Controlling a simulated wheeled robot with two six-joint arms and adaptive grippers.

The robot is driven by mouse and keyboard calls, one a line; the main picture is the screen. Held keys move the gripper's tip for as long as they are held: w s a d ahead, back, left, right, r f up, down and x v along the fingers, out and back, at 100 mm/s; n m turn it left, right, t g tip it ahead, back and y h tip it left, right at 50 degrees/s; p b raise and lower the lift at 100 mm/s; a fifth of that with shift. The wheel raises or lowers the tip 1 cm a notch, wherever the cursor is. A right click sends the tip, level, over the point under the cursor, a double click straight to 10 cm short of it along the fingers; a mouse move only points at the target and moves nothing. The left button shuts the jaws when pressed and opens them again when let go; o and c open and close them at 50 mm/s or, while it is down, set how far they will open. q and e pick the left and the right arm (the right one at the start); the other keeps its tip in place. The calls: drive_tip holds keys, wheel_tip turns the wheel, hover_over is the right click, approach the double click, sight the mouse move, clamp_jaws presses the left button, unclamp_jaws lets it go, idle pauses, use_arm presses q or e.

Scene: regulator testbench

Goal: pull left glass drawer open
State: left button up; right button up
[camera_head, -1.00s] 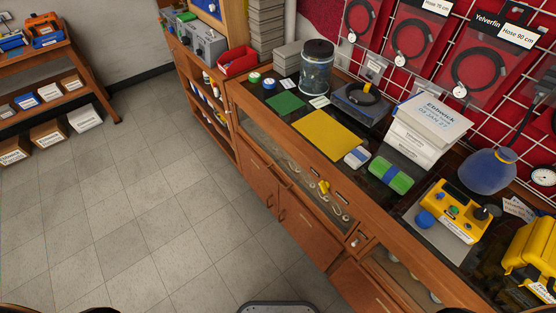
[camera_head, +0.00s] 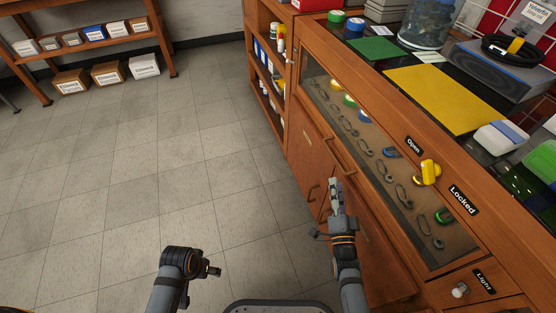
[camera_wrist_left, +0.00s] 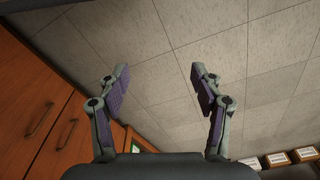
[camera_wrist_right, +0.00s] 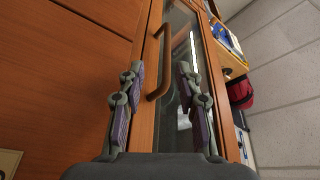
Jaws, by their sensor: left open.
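The left glass drawer (camera_head: 352,98) is set in the wooden counter, its front flush, with shackles and coloured reels behind the glass. A curved wooden handle (camera_head: 344,155) sits on its front. A yellow knob (camera_head: 428,172) stands between the Open and Locked labels. My right gripper (camera_head: 336,185) is just below the handle. In the right wrist view it (camera_wrist_right: 158,75) is open and empty, with the handle (camera_wrist_right: 170,65) ahead between its fingers; I cannot tell whether they touch. My left gripper (camera_head: 212,270) is over the floor; the left wrist view shows it (camera_wrist_left: 152,75) open and empty.
Cupboard doors with handles (camera_head: 313,191) lie below the drawer. A light knob (camera_head: 459,290) is at lower right. On the counter are a yellow mat (camera_head: 435,97), a green mat (camera_head: 374,49) and a jar (camera_head: 427,25).

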sight(333, 155)
drive_tip(key=w+r, duration=0.1)
drive_tip(key=w, duration=0.2)
drive_tip(key=w+b, duration=0.1)
drive_tip(key=w, duration=0.2)
drive_tip(key=w+r+b, duration=0.1)
drive_tip(key=w, duration=0.2)
drive_tip(key=shift+w+a+r, duration=0.15)
drive_tip(key=shift+a+r, duration=0.1)
drive_tip(key=shift+r, duration=0.1)
drive_tip(key=shift+w+r, duration=0.2)
drive_tip(key=shift+w, duration=0.4)
use_arm(q)
drive_tip(key=r, duration=0.1)
drive_tip(key=d+r, duration=0.1)
drive_tip(key=r, duration=0.1)
drive_tip(key=shift+s+d+r+t, duration=0.15)
drive_tip(key=shift+r+t, duration=0.05)
drive_tip(key=shift+t, duration=0.1)
use_arm(e)
clamp_jaws()
